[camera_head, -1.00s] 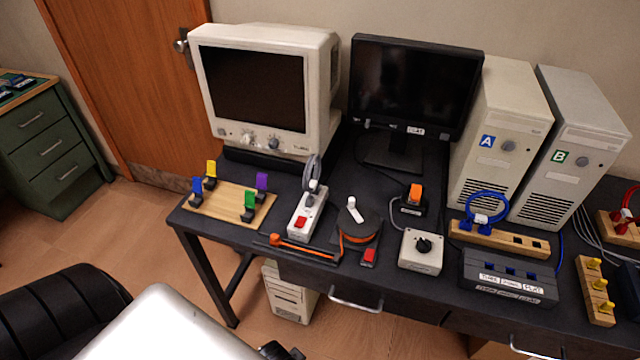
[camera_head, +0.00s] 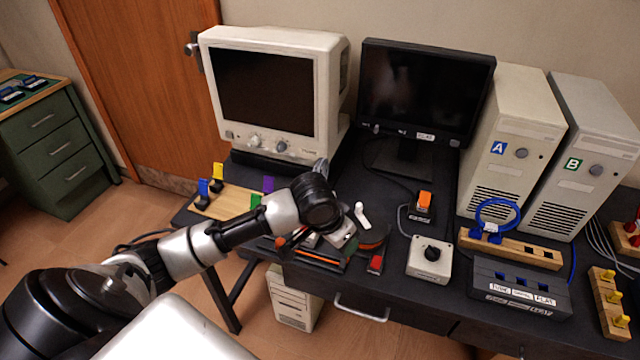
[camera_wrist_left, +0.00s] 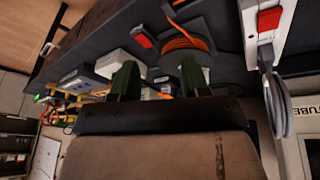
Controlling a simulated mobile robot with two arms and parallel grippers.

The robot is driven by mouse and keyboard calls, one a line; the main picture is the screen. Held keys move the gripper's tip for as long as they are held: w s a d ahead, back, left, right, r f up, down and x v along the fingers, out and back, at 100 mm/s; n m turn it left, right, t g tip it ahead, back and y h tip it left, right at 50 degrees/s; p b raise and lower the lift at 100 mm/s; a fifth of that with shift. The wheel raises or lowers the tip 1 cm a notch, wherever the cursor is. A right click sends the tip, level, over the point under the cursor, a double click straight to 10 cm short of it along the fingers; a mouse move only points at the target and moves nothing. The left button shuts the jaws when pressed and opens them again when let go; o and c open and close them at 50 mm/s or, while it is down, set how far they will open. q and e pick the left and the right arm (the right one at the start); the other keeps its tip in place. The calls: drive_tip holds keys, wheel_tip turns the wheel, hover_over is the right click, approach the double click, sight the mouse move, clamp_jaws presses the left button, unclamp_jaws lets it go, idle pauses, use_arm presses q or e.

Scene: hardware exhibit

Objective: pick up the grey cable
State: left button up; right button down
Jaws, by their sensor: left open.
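The grey cable (camera_head: 321,168) shows as a small grey loop standing just behind my left wrist in the head view. In the left wrist view the grey cable (camera_wrist_left: 274,97) hangs as a bundle at the right, from the end of a white power strip (camera_wrist_left: 262,32) with a red switch. My left gripper (camera_wrist_left: 158,78) is open, its two dark fingers apart and no cable between them. The cable lies to the right of the fingers there. In the head view my wrist hides most of the power strip and the fingertips cannot be made out.
An orange cable reel (camera_wrist_left: 187,45) is close to my left fingers. A CRT monitor (camera_head: 265,95) and a flat screen (camera_head: 425,90) stand behind. A white knob box (camera_head: 430,258) and a wooden block with a blue cable (camera_head: 497,213) are to the right.

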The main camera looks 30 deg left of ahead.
use_arm(q)
drive_tip(key=w+a+r+n, duration=0.2)
drive_tip(key=w+a+r, duration=0.4)
drive_tip(key=a, duration=0.2)
drive_tip(key=n+t, duration=0.1)
drive_tip(key=n, duration=0.2)
approach(317, 165)
drive_tip(key=shift+n+y, duration=0.3)
drive_tip(key=shift+y, duration=0.1)
drive_tip(key=x, duration=0.3)
drive_tip(key=p+x, duration=0.1)
drive_tip(key=x, duration=0.2)
drive_tip(key=p+x, duration=0.1)
drive_tip(key=x, duration=0.3)
drive_tip(key=shift+d, duration=0.4)
drive_tip(key=shift+w+f, duration=0.2)
drive_tip(key=shift+f, duration=0.15)
drive_tip(key=shift+r, duration=0.1)
clamp_jaws()
